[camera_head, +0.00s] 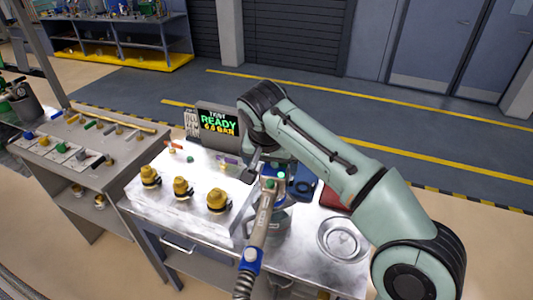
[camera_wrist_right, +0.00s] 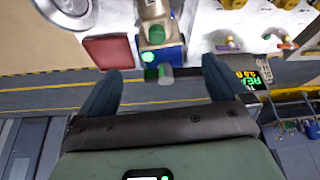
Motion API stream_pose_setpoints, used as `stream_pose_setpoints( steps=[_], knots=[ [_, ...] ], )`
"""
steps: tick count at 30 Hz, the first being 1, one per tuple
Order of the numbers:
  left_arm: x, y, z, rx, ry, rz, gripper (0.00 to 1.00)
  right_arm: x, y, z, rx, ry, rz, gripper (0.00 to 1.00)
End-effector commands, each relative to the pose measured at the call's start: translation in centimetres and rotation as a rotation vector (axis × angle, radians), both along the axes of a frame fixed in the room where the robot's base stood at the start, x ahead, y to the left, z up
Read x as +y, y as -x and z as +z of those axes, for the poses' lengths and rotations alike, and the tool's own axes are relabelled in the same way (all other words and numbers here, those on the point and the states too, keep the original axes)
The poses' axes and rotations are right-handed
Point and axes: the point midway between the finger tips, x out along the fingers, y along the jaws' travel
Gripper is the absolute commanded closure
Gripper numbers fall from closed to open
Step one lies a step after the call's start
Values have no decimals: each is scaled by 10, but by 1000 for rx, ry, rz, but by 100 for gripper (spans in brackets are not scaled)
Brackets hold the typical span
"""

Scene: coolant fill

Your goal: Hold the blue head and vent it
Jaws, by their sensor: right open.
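The blue head (camera_wrist_right: 166,54) shows at the top of the right wrist view, as a blue-ended metal tool with a lit green spot and a green button. In the head view its metal body (camera_head: 262,218) stands at the bench's front, with a blue collar (camera_head: 251,257) and a ribbed hose at its lower end. My right gripper (camera_wrist_right: 160,84) is open, its two dark fingers apart on either side of the head's near end. In the head view the gripper (camera_head: 265,174) is over the head's upper end and partly hidden by its own wrist. My left gripper is not in view.
A screen (camera_head: 217,124) reads READY with a bar figure behind the bench. Several yellow-capped fittings (camera_head: 183,188) stand left of the head. A round metal dish (camera_head: 342,240) and a red pad (camera_head: 335,198) lie to the right. A side table (camera_head: 75,140) holds small tools.

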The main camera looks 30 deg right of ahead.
Motion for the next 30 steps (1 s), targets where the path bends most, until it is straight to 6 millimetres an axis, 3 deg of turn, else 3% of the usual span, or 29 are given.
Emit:
stream_pose_setpoints(
  steps=[6, 15, 29, 30],
  knots=[
    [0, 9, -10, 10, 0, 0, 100, -11, -12, -45, 6, 1, -1, 0],
    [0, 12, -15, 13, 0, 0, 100, -23, -27, -87, 3, 0, 0, 0],
    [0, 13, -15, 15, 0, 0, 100, -26, -31, -98, 1, 0, 1, 0],
    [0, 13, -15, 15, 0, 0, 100, -26, -31, -98, 1, 0, 1, 6]
  ],
)
